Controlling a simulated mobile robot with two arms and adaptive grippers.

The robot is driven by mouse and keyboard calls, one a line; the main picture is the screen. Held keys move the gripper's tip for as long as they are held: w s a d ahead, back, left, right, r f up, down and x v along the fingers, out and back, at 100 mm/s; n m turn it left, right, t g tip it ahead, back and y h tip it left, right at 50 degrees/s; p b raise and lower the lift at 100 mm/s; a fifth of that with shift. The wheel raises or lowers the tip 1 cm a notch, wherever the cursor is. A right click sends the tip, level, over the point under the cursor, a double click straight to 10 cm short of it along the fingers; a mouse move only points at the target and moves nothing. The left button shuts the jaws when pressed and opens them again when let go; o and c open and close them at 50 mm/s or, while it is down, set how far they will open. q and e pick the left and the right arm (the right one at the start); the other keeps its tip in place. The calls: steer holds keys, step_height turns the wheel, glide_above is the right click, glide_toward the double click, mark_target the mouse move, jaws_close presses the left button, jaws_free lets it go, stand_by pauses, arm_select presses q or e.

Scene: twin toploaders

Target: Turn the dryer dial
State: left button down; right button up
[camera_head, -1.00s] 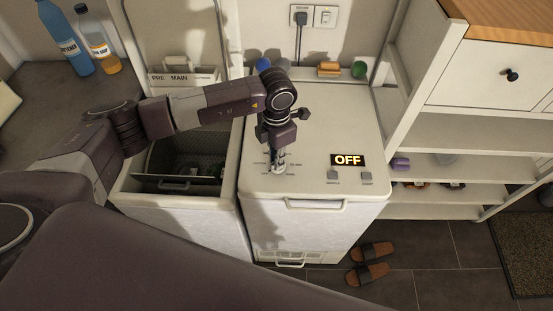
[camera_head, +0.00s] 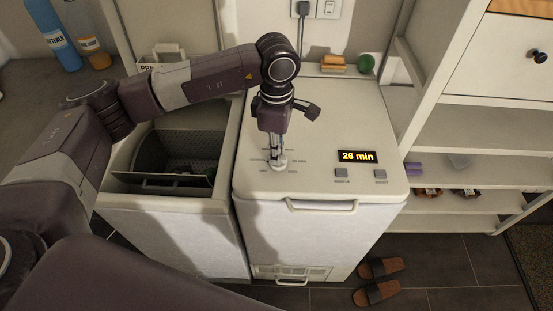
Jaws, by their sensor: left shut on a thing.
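The dryer (camera_head: 325,120) is the white toploader on the right, with its lid shut. Its dial (camera_head: 279,167) is a small pale knob on the top, near the front left, with printed marks around it. The dryer display (camera_head: 358,157) reads "26 min" in yellow. My left gripper (camera_head: 278,159) points straight down from above and is shut on the dial; its fingers partly hide the knob. My right gripper is not in view.
Two grey buttons (camera_head: 342,174) sit below the display. The washer (camera_head: 165,205) on the left stands open with its drum showing. A brush and a green ball (camera_head: 366,63) lie at the dryer's back. Shelves stand to the right; slippers (camera_head: 377,292) lie on the floor.

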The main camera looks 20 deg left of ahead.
arm_select(q)
steer(key=shift+m+b, duration=0.45)
steer(key=shift+m, duration=0.05)
steer(key=c, duration=2)
jaws_free()
steer(key=shift+o, duration=0.2)
step_height(320, 180, up, 12)
